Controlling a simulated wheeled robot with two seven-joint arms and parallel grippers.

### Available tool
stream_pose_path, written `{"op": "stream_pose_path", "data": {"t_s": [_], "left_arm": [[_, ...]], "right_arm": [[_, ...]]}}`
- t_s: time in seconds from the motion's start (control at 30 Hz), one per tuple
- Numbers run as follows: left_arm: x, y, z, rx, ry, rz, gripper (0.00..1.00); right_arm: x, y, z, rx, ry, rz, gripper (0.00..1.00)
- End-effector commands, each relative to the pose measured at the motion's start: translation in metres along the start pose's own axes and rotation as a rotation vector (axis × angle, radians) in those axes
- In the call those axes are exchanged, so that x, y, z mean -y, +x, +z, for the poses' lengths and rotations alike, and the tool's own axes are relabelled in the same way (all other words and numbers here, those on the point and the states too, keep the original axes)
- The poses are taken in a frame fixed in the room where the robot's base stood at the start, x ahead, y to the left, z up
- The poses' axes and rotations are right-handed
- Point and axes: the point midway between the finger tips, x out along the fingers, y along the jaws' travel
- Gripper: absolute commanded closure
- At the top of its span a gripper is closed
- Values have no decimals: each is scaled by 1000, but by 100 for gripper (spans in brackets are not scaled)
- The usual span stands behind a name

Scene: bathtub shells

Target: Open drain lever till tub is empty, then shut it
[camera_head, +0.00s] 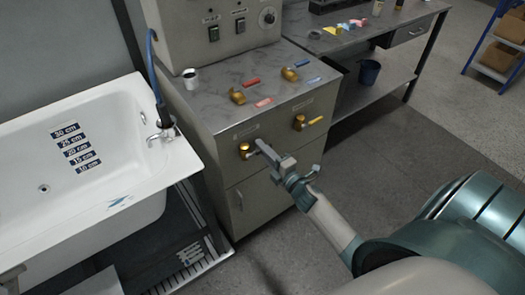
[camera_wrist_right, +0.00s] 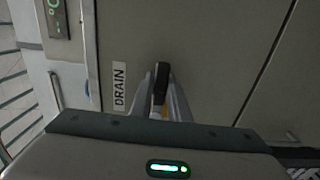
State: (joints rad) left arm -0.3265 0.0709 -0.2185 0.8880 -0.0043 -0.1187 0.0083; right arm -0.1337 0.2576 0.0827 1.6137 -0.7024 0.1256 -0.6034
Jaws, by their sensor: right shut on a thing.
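The white tub (camera_head: 140,100) stands at the left, with depth labels (camera_head: 76,148) on its inner wall and a drain hole (camera_head: 43,188) in its floor. I can make out no water surface in it. The brass drain valve (camera_head: 245,150) is on the cabinet front. My right gripper (camera_head: 265,150) is at this valve, shut on its lever. In the right wrist view the fingers (camera_wrist_right: 160,98) close around the dark-ended drain lever (camera_wrist_right: 161,75), beside a "DRAIN" label (camera_wrist_right: 119,86). The fingers hide most of the lever. My left gripper is not in view.
A second brass valve with a yellow handle (camera_head: 300,122) sits to the right on the same cabinet (camera_head: 225,125). More brass valves, coloured tags and a cup (camera_head: 190,79) are on its top. A faucet (camera_head: 161,135) is at the tub's rim.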

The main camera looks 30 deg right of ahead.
Motion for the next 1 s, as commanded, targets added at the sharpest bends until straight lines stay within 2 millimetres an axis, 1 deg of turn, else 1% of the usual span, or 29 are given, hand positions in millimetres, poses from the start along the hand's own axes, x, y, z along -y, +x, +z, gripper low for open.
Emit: {"op": "stream_pose_path", "data": {"t_s": [0.47,0.5,0.53,0.57,0.87,1.0], "left_arm": [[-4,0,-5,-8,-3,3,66],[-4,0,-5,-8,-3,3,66],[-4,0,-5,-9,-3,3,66],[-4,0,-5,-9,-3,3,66],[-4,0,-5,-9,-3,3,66],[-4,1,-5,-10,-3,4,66]], "right_arm": [[0,0,0,0,-22,-2,100],[0,0,0,0,-22,-2,77],[0,0,0,0,-22,-1,70],[0,0,0,0,-21,-1,66],[0,0,0,0,-19,-1,66],[0,-4,0,0,-18,-1,66]]}}
